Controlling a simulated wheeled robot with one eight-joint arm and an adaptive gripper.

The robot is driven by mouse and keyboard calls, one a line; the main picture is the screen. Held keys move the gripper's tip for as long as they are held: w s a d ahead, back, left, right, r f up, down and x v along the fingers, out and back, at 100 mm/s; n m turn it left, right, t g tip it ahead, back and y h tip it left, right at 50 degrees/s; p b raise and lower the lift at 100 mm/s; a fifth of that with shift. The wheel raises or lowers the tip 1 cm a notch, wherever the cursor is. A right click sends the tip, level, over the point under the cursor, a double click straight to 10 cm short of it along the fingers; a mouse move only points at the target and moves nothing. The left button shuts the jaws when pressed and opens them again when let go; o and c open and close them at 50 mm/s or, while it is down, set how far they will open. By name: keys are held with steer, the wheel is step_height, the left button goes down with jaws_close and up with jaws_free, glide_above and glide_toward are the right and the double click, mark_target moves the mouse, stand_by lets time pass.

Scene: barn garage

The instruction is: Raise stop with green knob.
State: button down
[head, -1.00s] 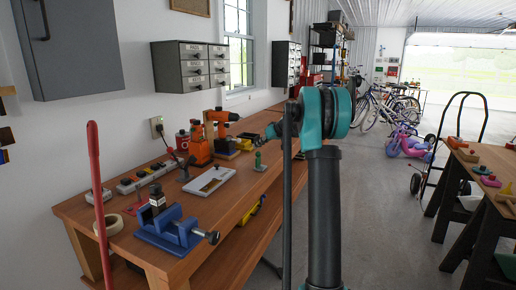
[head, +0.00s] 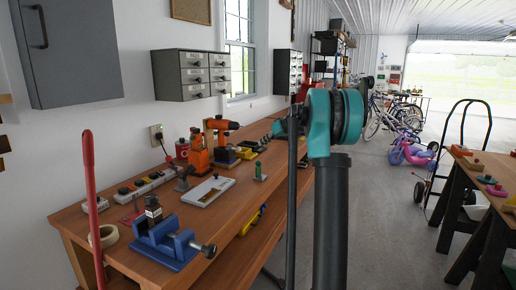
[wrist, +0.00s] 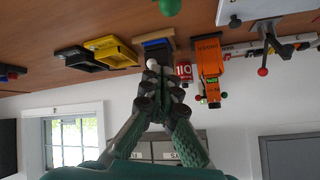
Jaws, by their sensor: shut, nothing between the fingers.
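The small green-knobbed stop (head: 260,170) stands on the wooden bench, just right of a white plate-like fixture. In the wrist view only its rounded green knob (wrist: 168,6) shows, cut off at the top edge. My gripper (wrist: 158,80) is shut and empty in the wrist view, its fingertips together. It is apart from the knob, which lies beyond the fingertips toward the top of the picture. In the head view my teal arm joint and dark links stand right of the stop, and the fingers are hard to make out.
The bench (head: 245,205) holds a blue vise (head: 165,240), the white fixture (head: 208,190), an orange drill (head: 220,125) and a yellow bin (wrist: 112,50). A red pole (head: 91,200) stands at front left. Open floor lies right of the bench, before another worktable (head: 480,165).

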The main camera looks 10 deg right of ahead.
steer(key=v, duration=0.3)
steer(key=shift+s+d, duration=0.2)
steer(key=s+a+f+m+g+h, duration=0.1)
steer(key=s+a+f, duration=0.1)
steer(key=s+f, duration=0.45)
steer(key=s+a+f+h, duration=0.1)
steer(key=s+a+f, duration=0.2)
steer(key=s, duration=0.6)
steer(key=s+a+f+m+g+h, duration=0.1)
steer(key=s+a+f, duration=0.1)
steer(key=s+f, duration=0.45)
steer(key=s+f+m+h, duration=0.1)
steer(key=s+f, duration=0.3)
steer(key=s, duration=0.5)
steer(key=s+d+f+h, duration=0.1)
steer(key=s+f, duration=0.4)
steer(key=s, duration=0.4)
steer(key=s+f+m+g+h, duration=0.1)
steer(key=s+f, duration=0.3)
steer(key=s, duration=0.5)
steer(key=shift+d+f+m+h, duration=0.2)
steer(key=shift+d+m+h, duration=0.1)
steer(key=shift+h, duration=0.2)
